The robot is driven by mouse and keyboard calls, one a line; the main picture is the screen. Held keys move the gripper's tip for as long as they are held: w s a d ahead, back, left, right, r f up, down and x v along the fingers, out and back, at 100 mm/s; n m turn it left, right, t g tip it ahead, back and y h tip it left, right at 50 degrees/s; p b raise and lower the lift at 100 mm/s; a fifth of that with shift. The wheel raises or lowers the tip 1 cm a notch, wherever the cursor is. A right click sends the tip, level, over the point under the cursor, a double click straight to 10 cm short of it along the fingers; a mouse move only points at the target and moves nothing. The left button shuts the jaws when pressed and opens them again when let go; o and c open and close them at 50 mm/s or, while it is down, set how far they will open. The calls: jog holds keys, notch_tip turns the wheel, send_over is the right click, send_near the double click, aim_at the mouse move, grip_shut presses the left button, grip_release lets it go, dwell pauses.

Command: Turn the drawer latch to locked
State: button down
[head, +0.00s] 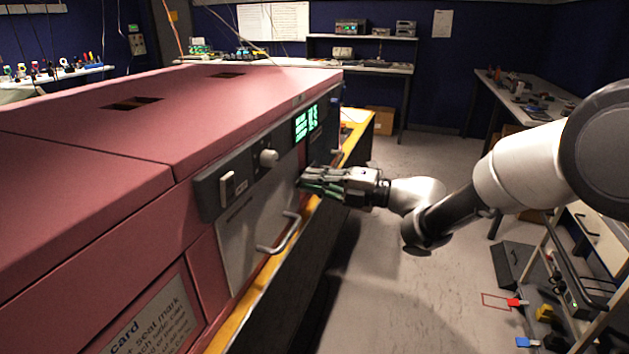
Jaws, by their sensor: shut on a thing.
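The grey drawer front (240,240) is set in the side of a pink machine, with a bar handle (280,236) on it. The drawer looks closed. My gripper (304,184) reaches in from the right to the drawer's upper right edge. Its fingers are shut on the drawer latch there, which they hide almost entirely. I cannot tell which way the latch is turned.
Above the drawer is a dark control panel with a switch (228,187), a round knob (269,158) and a lit green display (306,122). A yellow ledge (247,304) runs below the drawer. The floor (400,290) is open; a cart (575,290) stands at right.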

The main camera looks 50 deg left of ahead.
jog(key=shift+s+a, duration=0.1)
jog(key=shift+s, duration=0.05)
jog(key=c, duration=1.5)
grip_release()
jog(key=v, duration=1.2)
jog(key=shift+a, duration=0.1)
